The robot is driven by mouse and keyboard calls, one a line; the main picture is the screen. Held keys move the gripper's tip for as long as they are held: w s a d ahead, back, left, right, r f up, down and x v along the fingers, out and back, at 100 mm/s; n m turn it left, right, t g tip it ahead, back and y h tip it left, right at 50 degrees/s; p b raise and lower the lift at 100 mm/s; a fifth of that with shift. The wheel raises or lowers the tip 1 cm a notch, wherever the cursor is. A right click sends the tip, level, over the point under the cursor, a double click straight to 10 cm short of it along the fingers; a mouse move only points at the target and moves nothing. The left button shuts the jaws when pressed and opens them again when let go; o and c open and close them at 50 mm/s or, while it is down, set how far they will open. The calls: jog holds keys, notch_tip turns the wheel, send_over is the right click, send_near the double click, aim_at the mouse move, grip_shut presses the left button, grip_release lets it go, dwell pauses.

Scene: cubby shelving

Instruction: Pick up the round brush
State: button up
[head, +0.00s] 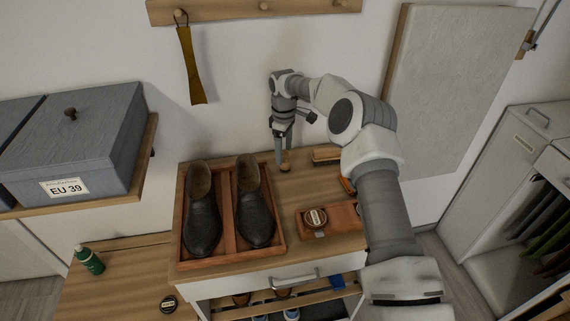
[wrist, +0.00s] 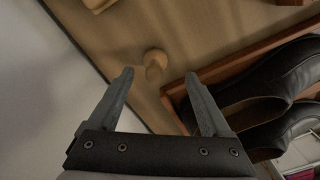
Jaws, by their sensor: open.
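The round brush, which I take to be the small wooden knob-topped piece (head: 285,162), stands on the wooden cabinet top behind the shoe tray. It also shows in the wrist view as a pale wooden knob (wrist: 154,60). My gripper (head: 280,152) points down just above and beside it. In the wrist view my gripper's fingers (wrist: 159,75) are spread apart, with the knob between and slightly beyond the tips. Nothing is held. The brush's bristles are not clearly visible.
A wooden tray (head: 228,261) with two dark shoes (head: 202,222) stands close beside the brush, left in the head view. A longer brush (head: 326,155) lies to the right. The wall is close behind.

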aim_at(286, 157)
jog(key=shift+w+d+f, duration=0.15)
jog(key=shift+w+f, duration=0.05)
jog(key=shift+f, duration=1.15)
jog(key=shift+w+d+f, duration=0.1)
jog(key=shift+w+f, duration=0.05)
jog(key=shift+f, duration=1.15)
grip_shut()
